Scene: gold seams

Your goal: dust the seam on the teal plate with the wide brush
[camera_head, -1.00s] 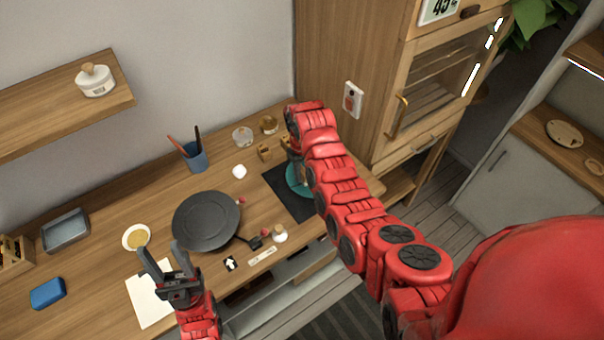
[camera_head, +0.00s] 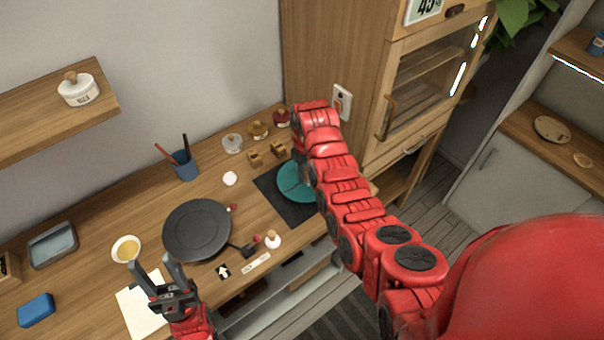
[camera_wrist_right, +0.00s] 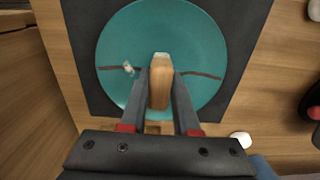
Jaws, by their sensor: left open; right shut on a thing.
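The teal plate (camera_head: 291,181) lies on a dark mat at the right of the desk, partly hidden by my right arm. In the right wrist view the plate (camera_wrist_right: 205,45) shows whole but for its middle. A dark brown seam (camera_wrist_right: 204,75) crosses it on both sides of my right gripper (camera_wrist_right: 160,82). That gripper is shut on a wooden handle, seemingly the wide brush (camera_wrist_right: 159,92), over the plate's middle. A small pale fleck (camera_wrist_right: 128,68) sits on the left part of the seam. My left gripper (camera_head: 158,277) is open and empty.
A dark round pan-like disc (camera_head: 197,230) lies left of the mat (camera_head: 265,180). A blue cup (camera_head: 184,166) with sticks, small jars (camera_head: 258,130) and wooden blocks (camera_head: 267,153) stand behind. A yellow-filled bowl (camera_head: 126,249) and white sheet (camera_head: 138,310) are near my left gripper.

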